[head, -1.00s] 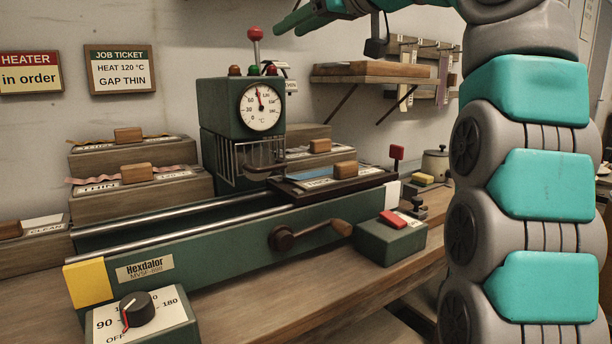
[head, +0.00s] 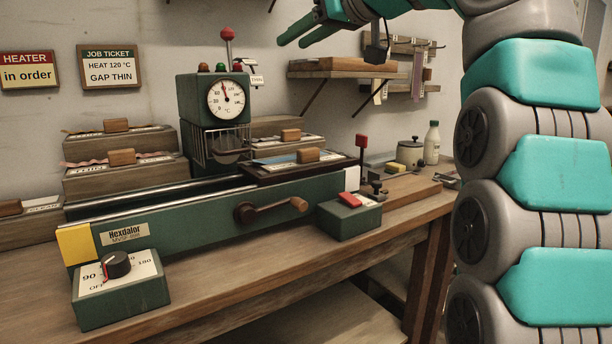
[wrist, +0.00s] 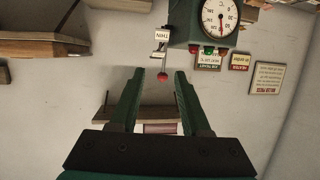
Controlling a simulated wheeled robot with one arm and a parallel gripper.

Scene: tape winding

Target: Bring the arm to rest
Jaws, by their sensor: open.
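My gripper (head: 290,38) is at the top of the head view, its green fingers pointing left, in the air above and right of the winding machine (head: 160,222). In the wrist view my gripper (wrist: 158,82) has its two fingers apart with nothing held between them. The wrist view is turned upside down. Part of my arm (head: 540,180) fills the right side of the head view. The machine's red-tipped lever (head: 228,36) stands up behind the dial (head: 226,99), apart from the fingers.
A wall shelf (head: 345,69) is below and right of my gripper. The workbench (head: 250,270) carries the machine, a heat knob box (head: 120,290), a red-button box (head: 348,215) and a white bottle (head: 432,143).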

